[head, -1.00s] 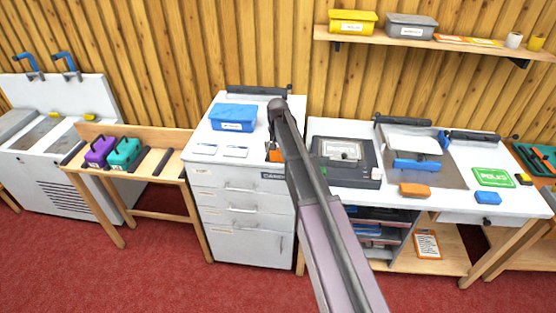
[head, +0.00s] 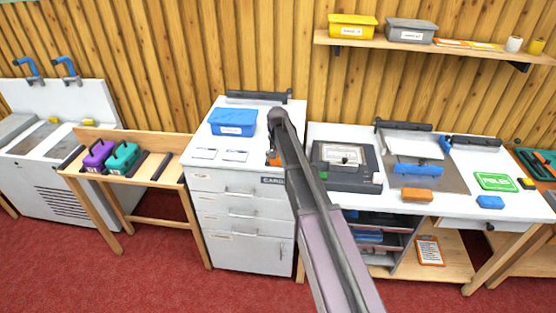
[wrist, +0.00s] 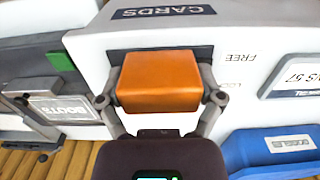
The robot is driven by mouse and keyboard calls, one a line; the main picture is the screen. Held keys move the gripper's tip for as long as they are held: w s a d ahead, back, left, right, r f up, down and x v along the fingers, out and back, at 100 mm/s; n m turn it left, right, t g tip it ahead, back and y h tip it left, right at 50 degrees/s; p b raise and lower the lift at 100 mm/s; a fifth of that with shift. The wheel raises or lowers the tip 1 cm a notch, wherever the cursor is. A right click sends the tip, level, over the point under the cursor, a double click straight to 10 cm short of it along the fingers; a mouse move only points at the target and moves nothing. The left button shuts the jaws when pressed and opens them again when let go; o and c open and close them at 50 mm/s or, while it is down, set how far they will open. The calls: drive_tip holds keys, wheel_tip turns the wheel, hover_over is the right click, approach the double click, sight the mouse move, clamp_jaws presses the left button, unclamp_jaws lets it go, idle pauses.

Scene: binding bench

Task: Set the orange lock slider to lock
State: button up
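The orange lock slider (wrist: 158,82) is a block on a dark base on top of the white card cabinet (wrist: 85,45). I cannot tell which word the slider lines up with. In the head view the slider (head: 273,158) shows only in part, behind my arm.
The wrist view shows the blue bin (wrist: 255,150) at lower right. A dark press-like device (head: 345,165) stands on the right-hand bench, close to my arm.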

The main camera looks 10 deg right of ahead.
drive_tip(key=shift+c, duration=0.5)
drive_tip(key=shift+w+d, duration=0.25)
drive_tip(key=shift+w, duration=0.45)
drive_tip(key=shift+w+d, duration=0.2)
drive_tip(key=shift+w, duration=0.55)
drive_tip(key=shift+w+d, duration=0.25)
drive_tip(key=shift+w, duration=0.45)
drive_tip(key=o, duration=1.1)
drive_tip(key=shift+w, duration=0.1)
drive_tip(key=shift+c, duration=0.2)
drive_tip(key=shift+s, duration=0.25)
